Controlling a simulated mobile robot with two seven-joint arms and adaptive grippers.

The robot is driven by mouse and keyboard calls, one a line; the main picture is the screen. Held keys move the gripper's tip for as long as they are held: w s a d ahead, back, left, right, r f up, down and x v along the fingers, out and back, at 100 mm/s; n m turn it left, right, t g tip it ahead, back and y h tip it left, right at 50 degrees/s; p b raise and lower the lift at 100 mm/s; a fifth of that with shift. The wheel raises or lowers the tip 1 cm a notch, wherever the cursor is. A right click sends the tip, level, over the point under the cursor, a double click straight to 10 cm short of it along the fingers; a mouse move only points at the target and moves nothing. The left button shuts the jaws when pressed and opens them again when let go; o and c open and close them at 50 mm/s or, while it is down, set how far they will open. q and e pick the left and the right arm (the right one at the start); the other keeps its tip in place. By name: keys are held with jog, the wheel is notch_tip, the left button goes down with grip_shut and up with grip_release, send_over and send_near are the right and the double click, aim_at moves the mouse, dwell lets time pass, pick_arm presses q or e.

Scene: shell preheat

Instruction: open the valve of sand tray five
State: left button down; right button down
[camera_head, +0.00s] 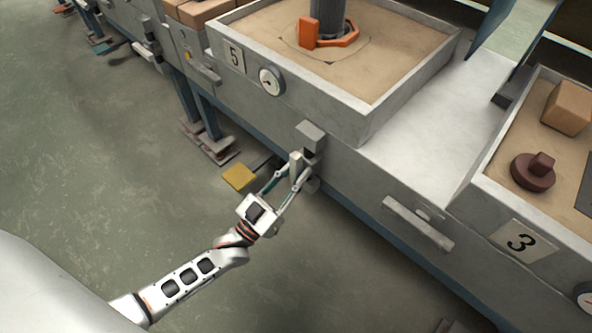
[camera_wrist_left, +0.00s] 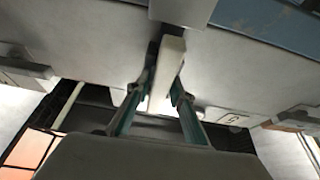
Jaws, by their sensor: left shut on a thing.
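Sand tray five (camera_head: 290,92) is a grey box of sand with a "5" plate (camera_head: 234,56) and a round gauge (camera_head: 271,81) on its front. Its valve sits low on the front, to the right of the gauge, with a grey block (camera_head: 310,134) above a pale handle bar (camera_head: 296,163). My left gripper (camera_head: 298,175) is shut on this handle, with a finger on each side. In the left wrist view the pale handle (camera_wrist_left: 168,70) stands between the two teal fingers (camera_wrist_left: 158,92). The fingers hide part of the valve. My right gripper is out of view.
Tray three (camera_head: 475,218) stands at the right, with a bar handle (camera_head: 418,223) lying along the front nearby. A yellow pedal (camera_head: 238,177) is near the floor left of my gripper. A dark column and orange piece (camera_head: 328,36) stand in tray five. Open floor (camera_head: 110,150) lies left.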

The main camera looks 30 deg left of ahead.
pick_arm(q)
jog(key=c, duration=1.9)
grip_release()
jog(key=v, duration=1.2)
